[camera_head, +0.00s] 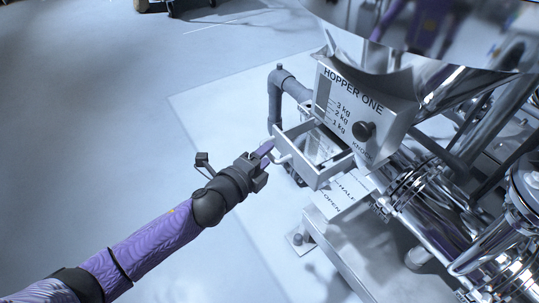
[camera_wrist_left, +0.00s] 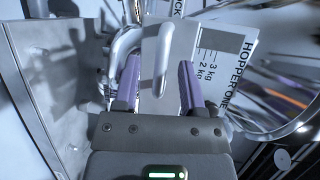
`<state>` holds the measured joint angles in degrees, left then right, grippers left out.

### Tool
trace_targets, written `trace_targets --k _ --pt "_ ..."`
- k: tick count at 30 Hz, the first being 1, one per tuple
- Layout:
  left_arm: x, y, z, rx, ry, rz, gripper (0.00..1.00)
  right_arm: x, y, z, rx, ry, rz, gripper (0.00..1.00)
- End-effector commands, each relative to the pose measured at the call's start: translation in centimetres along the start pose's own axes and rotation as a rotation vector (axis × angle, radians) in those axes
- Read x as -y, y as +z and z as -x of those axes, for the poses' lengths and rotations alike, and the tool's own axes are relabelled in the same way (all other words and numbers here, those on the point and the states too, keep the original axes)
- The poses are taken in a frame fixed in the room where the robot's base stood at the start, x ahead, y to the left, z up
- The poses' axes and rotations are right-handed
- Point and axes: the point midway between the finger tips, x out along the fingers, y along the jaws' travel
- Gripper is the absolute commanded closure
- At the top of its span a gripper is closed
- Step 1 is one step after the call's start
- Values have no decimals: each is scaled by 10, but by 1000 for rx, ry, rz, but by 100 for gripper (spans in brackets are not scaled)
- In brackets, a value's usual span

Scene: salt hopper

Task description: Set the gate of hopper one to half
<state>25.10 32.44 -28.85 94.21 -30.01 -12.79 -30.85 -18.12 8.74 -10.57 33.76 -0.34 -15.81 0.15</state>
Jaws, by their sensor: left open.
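Hopper one has a pale front panel (camera_head: 345,100) lettered HOPPER ONE, with kilogram marks and a black knob. Below it a grey box-like gate frame (camera_head: 318,178) sticks out toward the left. A white scale plate (camera_head: 343,196) beside it reads HALF and OPEN; its other end is hidden. My left gripper (camera_head: 267,149) is at the outer end of the gate. In the left wrist view its purple fingers (camera_wrist_left: 160,78) stand open on either side of a pale bar handle (camera_wrist_left: 162,54), with gaps. I cannot tell how far out the gate is. My right gripper is not in view.
A dark grey bent pipe (camera_head: 275,95) stands just behind my left gripper. Shiny metal pipes (camera_head: 430,205) and a metal bench (camera_head: 365,250) crowd the right side. The floor (camera_head: 90,110) at left is open.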

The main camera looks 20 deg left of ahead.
Motion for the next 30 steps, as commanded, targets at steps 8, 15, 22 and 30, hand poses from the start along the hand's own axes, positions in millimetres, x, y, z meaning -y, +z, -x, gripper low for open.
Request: trace_targets --k 8,15,22,30 --pt "0 0 -18 0 1 2 47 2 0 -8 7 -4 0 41" --pt "0 0 -18 0 0 2 62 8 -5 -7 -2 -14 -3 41" --pt "0 0 -18 0 1 2 100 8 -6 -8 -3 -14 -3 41" --pt "0 0 -17 0 1 2 100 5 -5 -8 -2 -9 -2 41"
